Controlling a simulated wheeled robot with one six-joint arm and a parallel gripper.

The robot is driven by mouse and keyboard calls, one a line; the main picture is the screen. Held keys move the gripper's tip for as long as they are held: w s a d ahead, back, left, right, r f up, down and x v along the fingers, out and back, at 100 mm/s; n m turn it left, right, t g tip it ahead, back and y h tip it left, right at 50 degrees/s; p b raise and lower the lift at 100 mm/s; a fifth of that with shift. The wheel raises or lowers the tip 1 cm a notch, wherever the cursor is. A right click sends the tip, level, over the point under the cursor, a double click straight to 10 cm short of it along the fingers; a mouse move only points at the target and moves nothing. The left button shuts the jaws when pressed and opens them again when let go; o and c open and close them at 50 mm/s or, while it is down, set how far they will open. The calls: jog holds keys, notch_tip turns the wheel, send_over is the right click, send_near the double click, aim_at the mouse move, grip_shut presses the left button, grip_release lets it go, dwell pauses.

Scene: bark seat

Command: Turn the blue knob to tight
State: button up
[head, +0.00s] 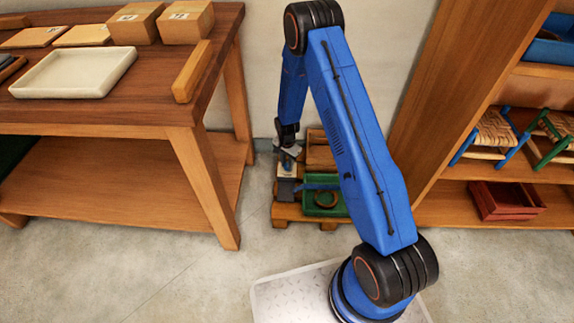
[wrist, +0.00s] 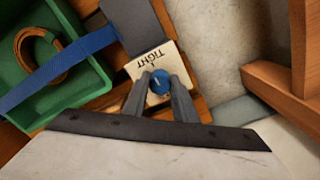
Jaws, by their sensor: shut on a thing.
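The blue knob (wrist: 159,83) sits on a pale plate (wrist: 170,58) marked "TIGHT" in the wrist view. The lettering appears upside down, just above the knob, with a small mark beside it. My gripper (wrist: 160,86) is shut on the knob, one grey finger on each side of it. In the head view my gripper (head: 287,152) reaches down to the pale plate between the table and the shelf. The knob is too small to make out clearly there, and its pointer direction cannot be told.
A green tray (head: 322,210) with a brown ring (head: 326,199) stands beside the plate on a wooden pallet (head: 284,213). A blue strap (wrist: 60,70) crosses the tray. The wooden table (head: 150,112) stands left, the shelf (head: 435,85) right.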

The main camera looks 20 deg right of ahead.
aim_at(287, 165)
dwell(0.4)
jog(key=o, duration=1)
jog(key=shift+o, duration=0.2)
jog(key=shift+r, duration=0.1)
notch_tip(287, 165, up, 17)
jog(key=shift+r, duration=0.15)
